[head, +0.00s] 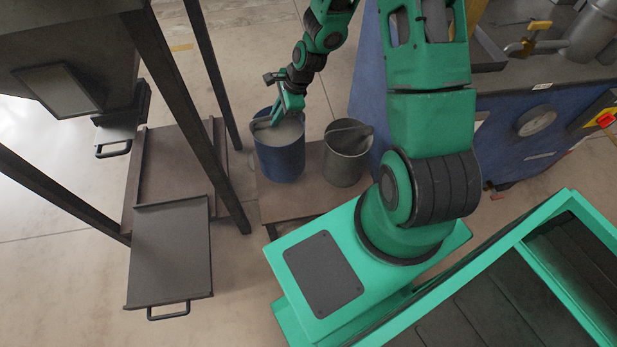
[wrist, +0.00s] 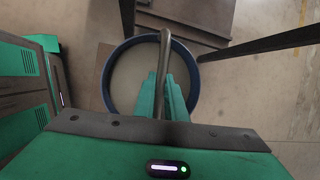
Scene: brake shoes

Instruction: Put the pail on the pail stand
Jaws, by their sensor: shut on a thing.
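A blue pail (head: 280,158) with pale contents or a pale inside is upright over a low brown bench (head: 300,206). I cannot tell whether it touches the bench. My gripper (head: 281,117) is above its mouth, shut on its handle. In the wrist view the handle (wrist: 165,48) runs between my fingers (wrist: 164,92), with the blue rim (wrist: 193,68) around them. A low brown platform (head: 165,160) stands to the left under a dark frame. I cannot tell which of the bench and platform is the pail stand.
A grey pail (head: 345,162) stands just right of the blue one. Dark frame legs (head: 217,75) rise at the left, with a dark tray (head: 170,252) in front. A blue machine (head: 540,125) with a gauge is at the right. Floor is clear behind the pails.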

